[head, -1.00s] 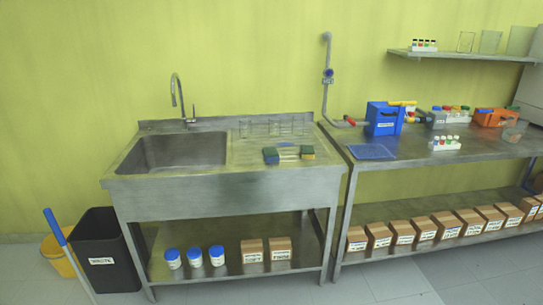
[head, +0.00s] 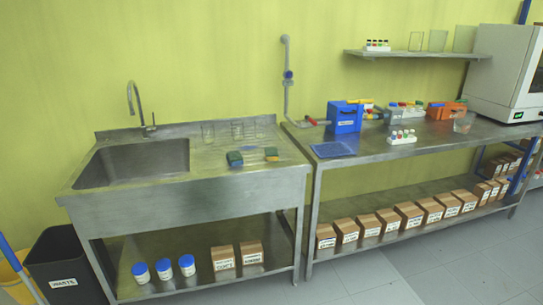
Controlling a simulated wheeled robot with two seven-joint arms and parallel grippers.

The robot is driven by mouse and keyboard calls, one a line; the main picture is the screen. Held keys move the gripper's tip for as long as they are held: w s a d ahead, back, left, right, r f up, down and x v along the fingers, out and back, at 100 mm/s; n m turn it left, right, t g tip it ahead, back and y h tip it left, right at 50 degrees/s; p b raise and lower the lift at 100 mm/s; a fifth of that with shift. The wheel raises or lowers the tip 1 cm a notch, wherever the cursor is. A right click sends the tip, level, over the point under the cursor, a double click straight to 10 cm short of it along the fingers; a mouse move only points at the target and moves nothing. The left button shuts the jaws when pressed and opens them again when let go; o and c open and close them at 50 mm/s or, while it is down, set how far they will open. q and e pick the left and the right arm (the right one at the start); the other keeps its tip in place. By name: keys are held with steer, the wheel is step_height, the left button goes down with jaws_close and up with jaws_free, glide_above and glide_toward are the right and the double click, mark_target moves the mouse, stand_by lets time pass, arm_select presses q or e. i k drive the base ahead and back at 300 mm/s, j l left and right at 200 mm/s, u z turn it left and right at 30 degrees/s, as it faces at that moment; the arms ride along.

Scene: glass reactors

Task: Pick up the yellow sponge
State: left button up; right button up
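A small sponge with yellow and green parts (head: 271,155) lies on the drainboard of the steel sink unit, right of the basin. A darker green-blue sponge (head: 235,159) lies to its left. Light, thin items lie between the two, too small to make out. Which sponge is the yellow one is hard to tell at this size; the right one shows more yellow. Neither of my grippers is in view.
The sink basin (head: 135,162) is left of the sponges, and glass beakers (head: 238,131) stand behind them. A steel bench (head: 380,150) with a blue box (head: 345,117) adjoins on the right. A black waste bin (head: 66,265) stands at left. Floor in front is clear.

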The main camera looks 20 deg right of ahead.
mark_target(270, 154)
steer(key=i+l+u, duration=0.15)
steer(key=l+u, duration=0.3)
steer(key=i+l+u, duration=0.1)
steer(key=l+u, duration=0.2)
steer(key=u, duration=0.15)
steer(key=l+u, duration=0.5)
steer(key=i+j, duration=0.05)
